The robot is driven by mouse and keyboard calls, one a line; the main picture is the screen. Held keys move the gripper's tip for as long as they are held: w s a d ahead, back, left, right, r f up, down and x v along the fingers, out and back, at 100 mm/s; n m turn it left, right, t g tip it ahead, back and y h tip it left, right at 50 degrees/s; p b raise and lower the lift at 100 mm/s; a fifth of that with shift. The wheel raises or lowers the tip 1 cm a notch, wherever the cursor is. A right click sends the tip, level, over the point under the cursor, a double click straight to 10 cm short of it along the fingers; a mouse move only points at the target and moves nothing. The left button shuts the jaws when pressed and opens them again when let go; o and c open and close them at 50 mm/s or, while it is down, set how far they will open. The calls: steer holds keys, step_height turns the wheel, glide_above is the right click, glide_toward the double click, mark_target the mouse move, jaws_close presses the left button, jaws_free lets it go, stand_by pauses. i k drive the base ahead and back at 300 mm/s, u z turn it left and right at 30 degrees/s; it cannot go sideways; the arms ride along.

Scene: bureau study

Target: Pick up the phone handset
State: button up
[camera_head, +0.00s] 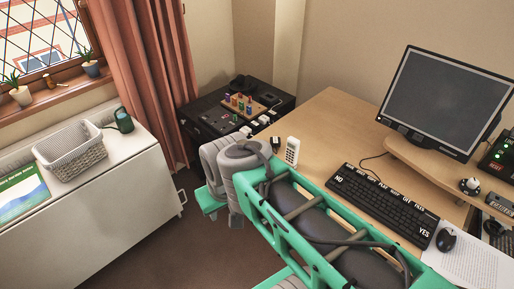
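The phone handset (292,151) is white with a keypad and a small dark screen. It stands upright, or nearly so, near the left edge of the wooden desk (322,122). My green and grey arm fills the lower middle of the view, and its grey joint is just left of and in front of the handset. The arm overlaps the desk's left edge in the picture. I cannot make out my gripper's fingers, so I cannot tell where they are relative to the handset.
A small black object (275,144) is beside the handset. A keyboard (382,204), monitor (447,100) and mouse (446,239) occupy the desk's right. A black cabinet (213,120) with small items stands behind left. A white cabinet (110,185) bears a basket (88,160). Carpet lies between.

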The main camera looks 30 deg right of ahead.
mark_target(292, 146)
steer(key=z, duration=0.05)
steer(key=i, duration=1.05)
steer(key=z, duration=0.75)
